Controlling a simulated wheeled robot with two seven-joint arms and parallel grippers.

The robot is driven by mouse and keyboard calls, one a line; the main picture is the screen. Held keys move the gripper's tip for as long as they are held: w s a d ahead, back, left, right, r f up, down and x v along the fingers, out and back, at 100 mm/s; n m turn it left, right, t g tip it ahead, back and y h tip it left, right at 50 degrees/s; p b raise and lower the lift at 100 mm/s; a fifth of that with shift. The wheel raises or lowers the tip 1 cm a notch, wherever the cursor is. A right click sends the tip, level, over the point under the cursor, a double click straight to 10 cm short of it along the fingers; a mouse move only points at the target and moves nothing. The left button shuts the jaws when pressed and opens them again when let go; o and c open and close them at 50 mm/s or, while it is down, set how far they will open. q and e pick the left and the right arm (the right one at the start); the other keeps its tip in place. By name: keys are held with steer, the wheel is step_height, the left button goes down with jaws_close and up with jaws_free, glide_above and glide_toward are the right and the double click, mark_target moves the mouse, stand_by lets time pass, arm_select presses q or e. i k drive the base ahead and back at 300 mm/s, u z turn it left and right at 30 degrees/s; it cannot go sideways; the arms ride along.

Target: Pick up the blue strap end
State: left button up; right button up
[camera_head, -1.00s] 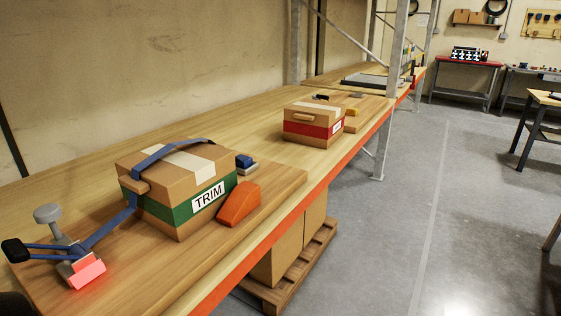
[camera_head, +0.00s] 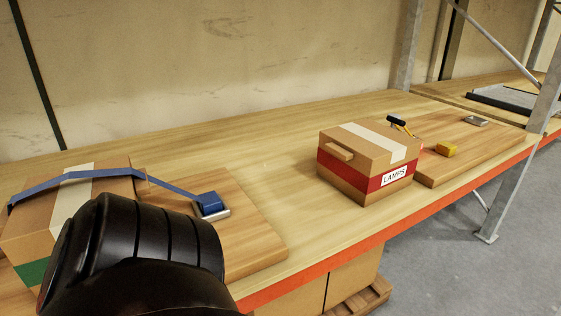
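A blue strap (camera_head: 80,178) lies over the brown box (camera_head: 40,222) at the left and slopes down to the right. Its blue block-like end (camera_head: 210,202) sits on a small grey metal piece (camera_head: 215,213) on a raised wooden board (camera_head: 245,243), beside the box. A black, ridged part of one of my arms covers the front of the box and part of the board, just left of and in front of the strap end. Neither gripper's fingers show, so their states and any contact are hidden.
A box marked LAMPS (camera_head: 368,165) with a red band stands right of the board. An orange shelf edge (camera_head: 340,257) runs along the front. The bench behind is clear.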

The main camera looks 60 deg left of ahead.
mark_target(212, 203)
steer(key=i, duration=1.8)
steer(key=u, duration=2.35)
